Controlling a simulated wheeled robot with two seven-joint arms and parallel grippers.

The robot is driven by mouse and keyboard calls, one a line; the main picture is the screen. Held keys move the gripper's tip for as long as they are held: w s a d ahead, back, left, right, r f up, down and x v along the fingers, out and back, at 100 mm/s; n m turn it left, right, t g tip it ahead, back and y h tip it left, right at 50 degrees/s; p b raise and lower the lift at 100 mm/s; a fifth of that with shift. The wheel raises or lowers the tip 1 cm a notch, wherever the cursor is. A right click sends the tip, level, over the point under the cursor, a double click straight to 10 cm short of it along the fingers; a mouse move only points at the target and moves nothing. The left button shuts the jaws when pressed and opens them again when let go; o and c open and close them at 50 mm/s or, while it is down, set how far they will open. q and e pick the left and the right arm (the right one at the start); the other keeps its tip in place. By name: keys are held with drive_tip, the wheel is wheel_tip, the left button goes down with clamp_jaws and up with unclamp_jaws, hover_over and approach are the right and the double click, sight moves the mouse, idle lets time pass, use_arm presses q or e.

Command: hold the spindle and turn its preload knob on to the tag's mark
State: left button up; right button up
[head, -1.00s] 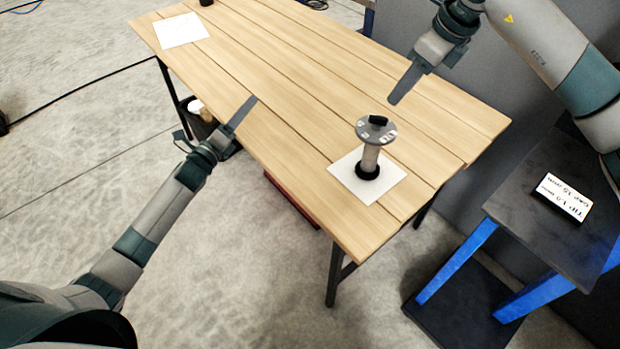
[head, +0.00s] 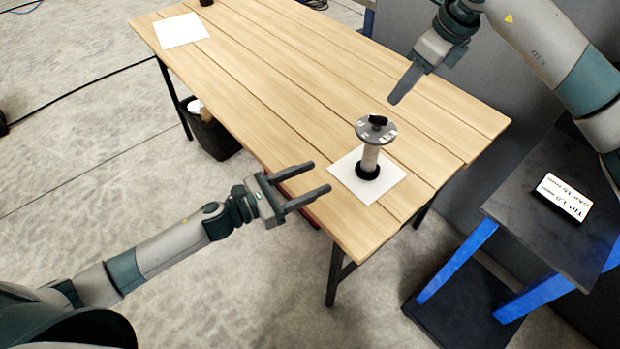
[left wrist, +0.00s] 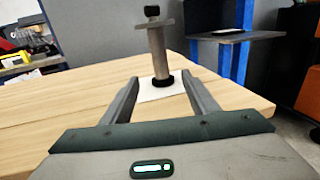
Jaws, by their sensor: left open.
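The spindle (head: 370,159) stands upright on a white sheet (head: 385,188) near the right end of the wooden table. It has a grey post, a black base ring and a round grey plate with pale marks. The black preload knob (head: 378,121) sits on top of the plate. My left gripper (head: 323,177) is open and empty, left of the spindle, its fingers pointing at it. In the left wrist view the spindle (left wrist: 158,55) shows ahead, between the fingertips. My right gripper (head: 396,98) is above the table behind the spindle; its opening is not visible. The tag (head: 562,197) lies on the dark side stand, its text upside down.
The wooden table (head: 270,70) is mostly clear. Another white sheet (head: 181,31) lies at its far left. The dark stand (head: 535,225) with blue legs is at the right. A dark bin (head: 214,135) stands below the table's left edge.

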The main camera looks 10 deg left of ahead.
sight(364, 156)
use_arm(q)
drive_tip(key=shift+w, duration=0.1)
drive_tip(key=x, duration=1.7)
drive_tip(key=shift+w+d, duration=0.1)
drive_tip(key=shift+d, duration=0.05)
clamp_jaws()
use_arm(e)
drive_tip(key=shift+w+a+r+n+g+h, duration=0.3)
drive_tip(key=shift+w+a+n+h, duration=0.1)
drive_tip(key=shift+a+n+h, duration=0.2)
drive_tip(key=shift+w+a+r+n+g+h, duration=0.25)
drive_tip(key=shift+w+a+n+h, duration=0.2)
drive_tip(key=shift+a, duration=0.25)
drive_tip(key=shift+c, duration=0.3)
drive_tip(key=shift+w+a+r+n+g+h, duration=0.1)
drive_tip(key=shift+a+r+n+g+h, duration=0.15)
drive_tip(key=shift+r+n+h, duration=0.2)
drive_tip(key=shift+w+a+r+n+g+h, duration=0.1)
drive_tip(key=shift+a+r+n+h, duration=0.25)
drive_tip(key=shift+r+n, duration=0.1)
drive_tip(key=shift+f, duration=0.1)
